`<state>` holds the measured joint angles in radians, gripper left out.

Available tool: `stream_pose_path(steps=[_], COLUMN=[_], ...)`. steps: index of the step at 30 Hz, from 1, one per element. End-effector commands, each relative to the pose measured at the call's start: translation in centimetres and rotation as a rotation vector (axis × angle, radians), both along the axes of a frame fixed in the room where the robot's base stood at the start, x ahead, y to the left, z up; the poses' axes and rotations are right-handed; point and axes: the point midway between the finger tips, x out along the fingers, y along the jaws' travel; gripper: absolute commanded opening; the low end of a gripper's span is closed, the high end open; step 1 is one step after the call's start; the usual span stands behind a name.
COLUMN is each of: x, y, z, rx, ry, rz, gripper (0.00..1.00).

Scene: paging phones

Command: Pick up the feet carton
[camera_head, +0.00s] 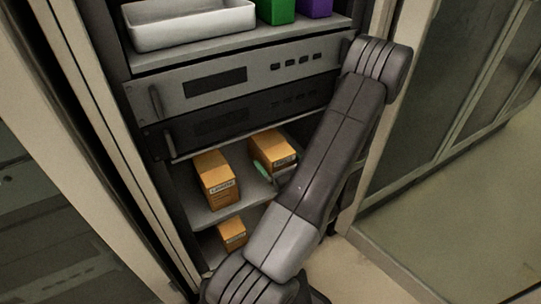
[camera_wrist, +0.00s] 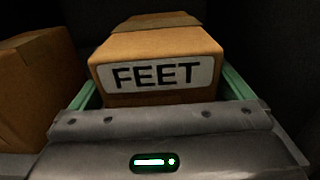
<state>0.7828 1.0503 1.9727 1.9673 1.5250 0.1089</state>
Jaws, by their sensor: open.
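The feet carton (camera_wrist: 160,45) is an orange-brown box with a white label reading FEET, in the middle of the wrist view. In the head view it is the right-hand carton (camera_head: 272,148) on the rack shelf, partly hidden by my arm. My gripper (camera_wrist: 160,88) is open, with a green finger on each side of the carton's front part. I cannot tell whether the fingers touch it. In the head view one green fingertip shows at the carton's left, and the rest of the gripper is hidden behind my arm.
Another orange carton (camera_head: 217,178) stands on the same shelf to the left; it also shows in the wrist view (camera_wrist: 35,90). A smaller carton (camera_head: 232,234) sits on a lower shelf. Rack units (camera_head: 240,85) are above. A white tray (camera_head: 190,22) and green and purple boxes stand on top.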

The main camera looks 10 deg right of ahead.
Motion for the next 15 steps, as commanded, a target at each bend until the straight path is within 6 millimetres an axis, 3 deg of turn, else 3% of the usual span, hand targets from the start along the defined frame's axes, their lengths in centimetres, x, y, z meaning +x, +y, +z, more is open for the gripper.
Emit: stream_pose_path(steps=[5, 13, 15], x=[1.4, 1.6, 1.6], y=[0.7, 0.7, 0.7], z=[0.0, 0.0, 0.0], rx=[0.000, 0.001, 0.001], ry=[0.000, 0.000, 0.000], rz=[0.002, 0.000, 0.000], gripper=[1.00, 1.00, 0.86])
